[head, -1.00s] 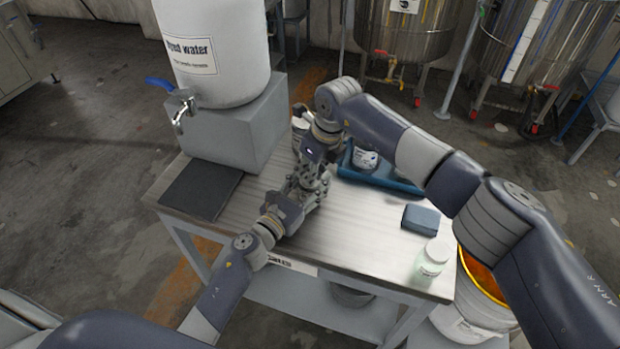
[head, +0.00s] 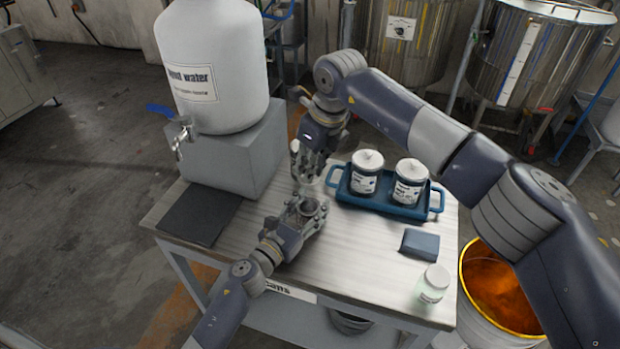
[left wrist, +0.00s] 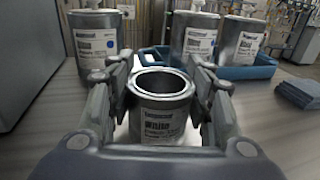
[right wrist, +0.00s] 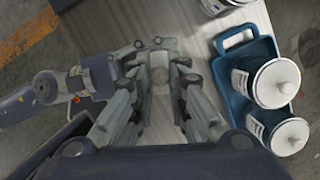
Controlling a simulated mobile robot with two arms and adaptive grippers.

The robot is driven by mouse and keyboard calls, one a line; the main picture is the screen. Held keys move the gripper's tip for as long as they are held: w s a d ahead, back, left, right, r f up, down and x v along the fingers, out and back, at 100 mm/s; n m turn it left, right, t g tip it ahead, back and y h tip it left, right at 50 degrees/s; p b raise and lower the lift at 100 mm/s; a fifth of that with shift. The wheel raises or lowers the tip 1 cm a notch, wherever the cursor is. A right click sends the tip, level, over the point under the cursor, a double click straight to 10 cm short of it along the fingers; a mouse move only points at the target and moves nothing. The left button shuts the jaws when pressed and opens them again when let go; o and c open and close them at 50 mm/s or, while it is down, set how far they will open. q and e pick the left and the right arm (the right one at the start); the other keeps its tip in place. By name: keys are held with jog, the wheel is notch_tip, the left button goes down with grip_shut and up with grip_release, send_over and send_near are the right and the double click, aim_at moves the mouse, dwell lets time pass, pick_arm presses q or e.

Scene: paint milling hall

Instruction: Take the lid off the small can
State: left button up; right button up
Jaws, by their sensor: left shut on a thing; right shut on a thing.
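My left gripper (head: 304,212) is shut on the small can, which stands upright just above or on the table. In the left wrist view the small can (left wrist: 160,118) has a printed label and an open, dark mouth, with no lid on it. My right gripper (head: 306,176) is directly above it, pointing down and apart from it. In the right wrist view its fingers (right wrist: 160,84) are closed together on a small pale piece, which looks like the lid; the fingers hide most of it.
Two labelled cans (head: 367,180) (head: 409,190) stand in a blue tray (head: 437,205). Another can (left wrist: 94,50) stands left of the tray. The table's front middle is clear.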

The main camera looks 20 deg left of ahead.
jog(key=shift+r, duration=2.65)
pick_arm(q)
jog(key=o, duration=1.1)
jog(key=shift+s, duration=0.1)
